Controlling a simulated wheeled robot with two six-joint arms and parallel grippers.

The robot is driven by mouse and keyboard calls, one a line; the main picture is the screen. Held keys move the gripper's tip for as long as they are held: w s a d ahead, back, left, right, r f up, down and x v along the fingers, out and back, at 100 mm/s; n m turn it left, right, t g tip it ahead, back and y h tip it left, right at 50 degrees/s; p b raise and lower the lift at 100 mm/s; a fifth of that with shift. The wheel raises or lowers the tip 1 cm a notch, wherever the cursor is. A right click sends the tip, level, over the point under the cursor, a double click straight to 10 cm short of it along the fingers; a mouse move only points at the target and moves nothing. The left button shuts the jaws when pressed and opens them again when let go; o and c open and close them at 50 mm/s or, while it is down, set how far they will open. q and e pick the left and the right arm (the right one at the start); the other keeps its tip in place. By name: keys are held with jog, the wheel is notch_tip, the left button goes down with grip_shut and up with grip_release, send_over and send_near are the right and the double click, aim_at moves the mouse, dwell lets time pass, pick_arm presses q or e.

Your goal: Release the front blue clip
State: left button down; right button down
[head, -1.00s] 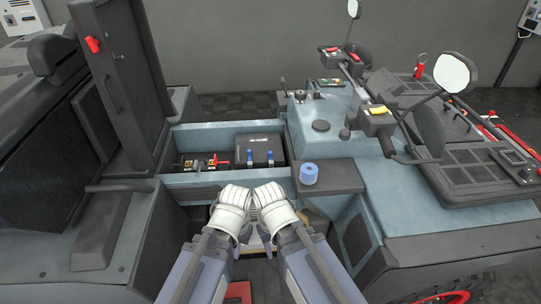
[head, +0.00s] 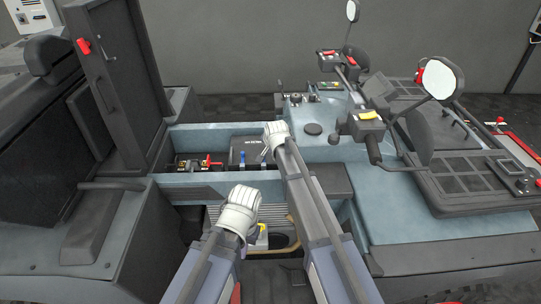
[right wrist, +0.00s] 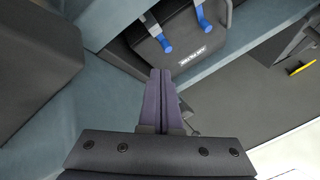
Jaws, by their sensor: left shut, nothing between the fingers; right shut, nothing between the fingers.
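Two blue clips with grey levers sit on a black labelled case (head: 249,143) in the open compartment. In the right wrist view one clip (right wrist: 164,42) is near the picture's middle and the other clip (right wrist: 202,18) is to its upper right. In the head view one clip (head: 241,156) shows; the other is mostly hidden by my right gripper (head: 265,153). My right gripper is shut and empty; its purple fingers (right wrist: 160,73) point toward the case, apart from the clips in the picture. My left gripper (head: 239,211) is shut and empty, lower, in front of the compartment.
A red-handled part (head: 208,163) lies left of the case. A tall dark panel (head: 112,85) stands at the left. A mirror (head: 445,77) and control panels are at the right. The compartment's pale blue front edge (head: 185,180) lies between my left gripper and the case.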

dwell(0.3)
jog(key=b+x, duration=0.8)
jog(key=x, duration=0.2)
